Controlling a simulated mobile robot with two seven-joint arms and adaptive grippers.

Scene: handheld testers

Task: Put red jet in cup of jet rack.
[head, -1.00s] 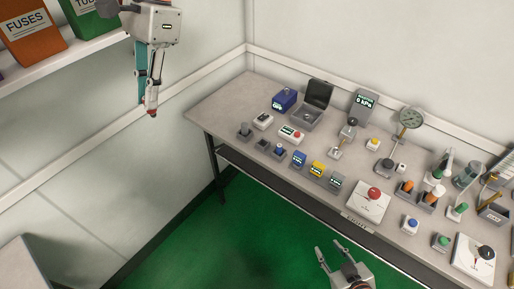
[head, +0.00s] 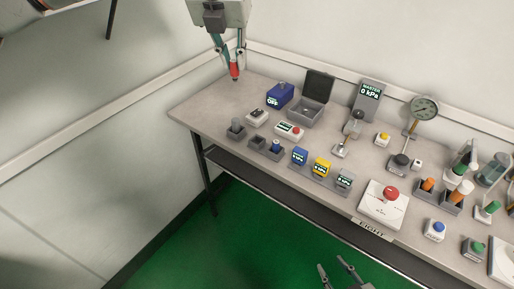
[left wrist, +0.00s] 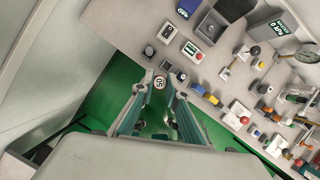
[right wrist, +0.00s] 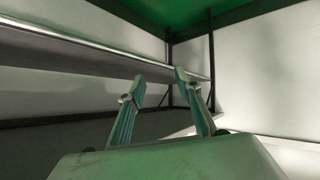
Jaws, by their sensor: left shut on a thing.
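The red jet (head: 235,71) is held between the fingertips of my left gripper (head: 233,66), upright, near the far left corner of the bench in the head view. In the left wrist view its round pale marked end (left wrist: 160,82) shows between the fingertips. The jet rack (head: 266,149) is a low dark grey block at the bench's left front. One cup (head: 257,141) looks empty; the one beside it holds a blue jet (head: 276,146). A grey block with a cylinder (head: 236,131) stands to its left. My right gripper (head: 338,272) is open and empty, low in front of the bench.
Behind the rack are a white switch box (head: 257,117), a white box with a red button (head: 289,131), a blue box (head: 280,96) and an open grey case (head: 307,111). The bench's left end (head: 200,108) is clear.

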